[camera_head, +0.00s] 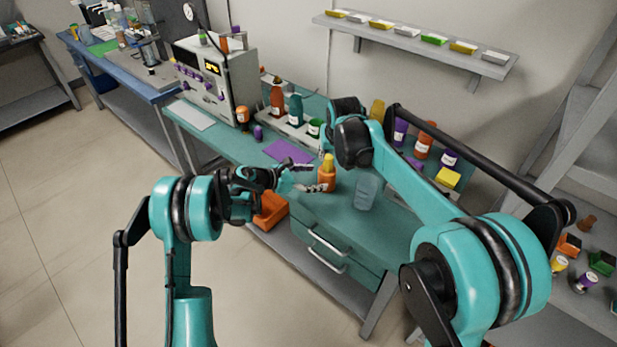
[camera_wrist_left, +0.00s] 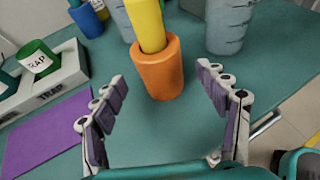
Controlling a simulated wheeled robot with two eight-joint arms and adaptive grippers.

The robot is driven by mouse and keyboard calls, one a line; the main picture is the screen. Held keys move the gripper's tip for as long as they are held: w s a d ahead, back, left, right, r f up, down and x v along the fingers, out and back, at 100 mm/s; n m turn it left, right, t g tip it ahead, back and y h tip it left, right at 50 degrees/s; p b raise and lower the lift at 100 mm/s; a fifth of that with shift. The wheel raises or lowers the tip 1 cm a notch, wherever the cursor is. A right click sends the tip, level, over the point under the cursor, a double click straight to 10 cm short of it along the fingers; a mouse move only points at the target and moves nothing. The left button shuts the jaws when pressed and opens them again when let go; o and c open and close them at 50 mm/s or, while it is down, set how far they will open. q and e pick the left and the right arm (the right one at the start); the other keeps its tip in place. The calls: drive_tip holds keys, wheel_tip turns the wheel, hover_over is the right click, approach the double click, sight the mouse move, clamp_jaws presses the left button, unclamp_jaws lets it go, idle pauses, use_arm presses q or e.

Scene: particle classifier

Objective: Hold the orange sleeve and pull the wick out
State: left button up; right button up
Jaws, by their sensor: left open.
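The orange sleeve (camera_head: 326,182) stands upright on the teal bench, with the yellow wick (camera_head: 328,162) sticking out of its top. In the left wrist view the sleeve (camera_wrist_left: 158,78) is ahead of and between my open fingers, and the wick (camera_wrist_left: 148,25) rises from its opening. My left gripper (camera_head: 303,177) is open and empty, reaching toward the sleeve from the left; its fingertips (camera_wrist_left: 162,84) appear just short of or around it, and contact cannot be told. My right arm reaches over the bench from the right, its wrist above and behind the wick; its fingers are hidden.
A translucent beaker (camera_head: 367,191) stands just right of the sleeve. A purple mat (camera_head: 288,152) lies to its left, with a rack of labelled bottles (camera_head: 290,125) behind. An orange bin (camera_head: 270,210) is below the left gripper. The bench front is clear.

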sight(327, 177)
use_arm(q)
drive_tip(key=shift+x, duration=2.75)
clamp_jaws()
